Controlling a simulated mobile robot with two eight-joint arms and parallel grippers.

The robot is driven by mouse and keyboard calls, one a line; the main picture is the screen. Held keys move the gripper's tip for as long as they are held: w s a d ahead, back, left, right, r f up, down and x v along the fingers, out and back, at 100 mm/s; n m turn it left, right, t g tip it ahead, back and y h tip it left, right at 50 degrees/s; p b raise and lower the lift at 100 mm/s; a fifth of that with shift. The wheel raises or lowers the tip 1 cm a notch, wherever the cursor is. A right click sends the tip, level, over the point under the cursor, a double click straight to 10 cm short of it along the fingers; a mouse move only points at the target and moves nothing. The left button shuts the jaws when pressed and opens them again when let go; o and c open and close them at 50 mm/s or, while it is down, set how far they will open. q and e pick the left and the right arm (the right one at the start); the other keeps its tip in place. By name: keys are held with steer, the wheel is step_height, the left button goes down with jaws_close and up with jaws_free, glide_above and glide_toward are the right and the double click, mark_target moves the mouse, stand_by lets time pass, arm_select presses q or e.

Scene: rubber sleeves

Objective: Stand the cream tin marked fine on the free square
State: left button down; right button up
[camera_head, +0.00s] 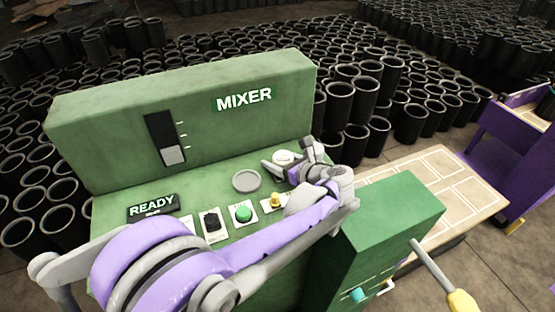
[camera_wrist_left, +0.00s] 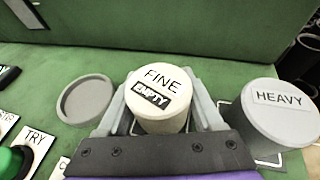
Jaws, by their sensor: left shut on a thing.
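The cream tin (camera_wrist_left: 158,100) is marked FINE, with a black EMPTY label on its top. It sits upright between the fingers of my left gripper (camera_wrist_left: 162,112), which is shut on it. In the head view my left gripper (camera_head: 286,160) is over the right part of the green console, with the pale tin top (camera_head: 283,156) between its fingers. I cannot tell whether the tin touches the console. A white outline shows beside the tin in the wrist view. Which square is free is not clear. My right gripper is not in view.
A grey tin marked HEAVY (camera_wrist_left: 275,115) stands close right of my gripper, by a white outline. A grey round disc (camera_head: 246,181) lies left. The green MIXER panel (camera_head: 190,110) rises behind. A green button (camera_head: 242,214) is in front. A tan lined board (camera_head: 470,190) is right.

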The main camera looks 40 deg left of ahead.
arm_select(q)
steer(key=shift+c, duration=0.2)
jaws_free()
steer(key=shift+f, duration=0.1)
steer(key=shift+d+r, duration=0.1)
steer(key=shift+r, duration=0.2)
steer(key=v, duration=1.1)
steer(key=shift+s+d+p, duration=0.1)
steer(key=shift+d+p, duration=0.25)
